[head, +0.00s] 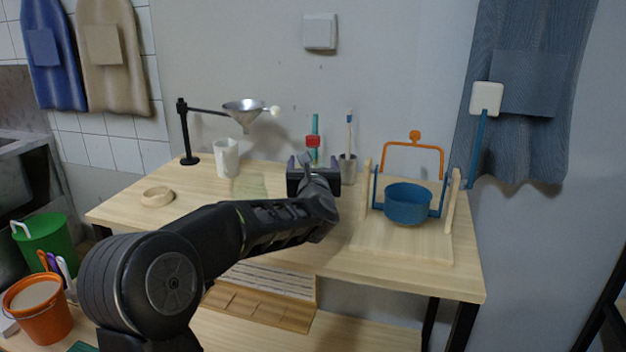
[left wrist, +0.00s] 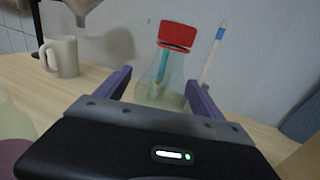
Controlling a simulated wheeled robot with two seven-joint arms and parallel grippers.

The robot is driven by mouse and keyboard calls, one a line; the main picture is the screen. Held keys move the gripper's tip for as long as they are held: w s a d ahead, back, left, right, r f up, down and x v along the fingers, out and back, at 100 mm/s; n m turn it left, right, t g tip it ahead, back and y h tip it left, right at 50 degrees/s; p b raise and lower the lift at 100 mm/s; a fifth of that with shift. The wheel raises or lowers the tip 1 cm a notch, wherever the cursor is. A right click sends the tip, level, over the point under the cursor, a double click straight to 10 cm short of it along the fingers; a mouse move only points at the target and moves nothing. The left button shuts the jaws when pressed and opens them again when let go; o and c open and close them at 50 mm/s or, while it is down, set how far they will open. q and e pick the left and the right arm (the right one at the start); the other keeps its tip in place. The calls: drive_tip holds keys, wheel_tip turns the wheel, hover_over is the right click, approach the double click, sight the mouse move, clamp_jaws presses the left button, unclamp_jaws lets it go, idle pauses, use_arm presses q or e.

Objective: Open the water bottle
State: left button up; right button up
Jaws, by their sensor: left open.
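The water bottle (left wrist: 152,90) is clear with a red cap (left wrist: 177,35) and stands on the table, between my left gripper's spread fingers in the left wrist view. In the head view only its red cap (head: 313,141) shows clearly, just beyond my left gripper; the gripper hides most of the body. My left gripper (head: 312,163) is open, its purple fingers (left wrist: 157,80) pointing toward the bottle on either side of it. I cannot tell whether they touch it. The cap is on the bottle, above the fingers. My right gripper is not in view.
A cup holding a brush (head: 348,168) stands close right of the bottle. A white mug (head: 227,158) and a funnel on a black stand (head: 245,109) are to the left. A blue pot (head: 408,203) hangs in a wooden frame at right. A wooden ring (head: 157,196) lies at left.

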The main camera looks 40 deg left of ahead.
use_arm(q)
drive_tip(key=c, duration=1.7)
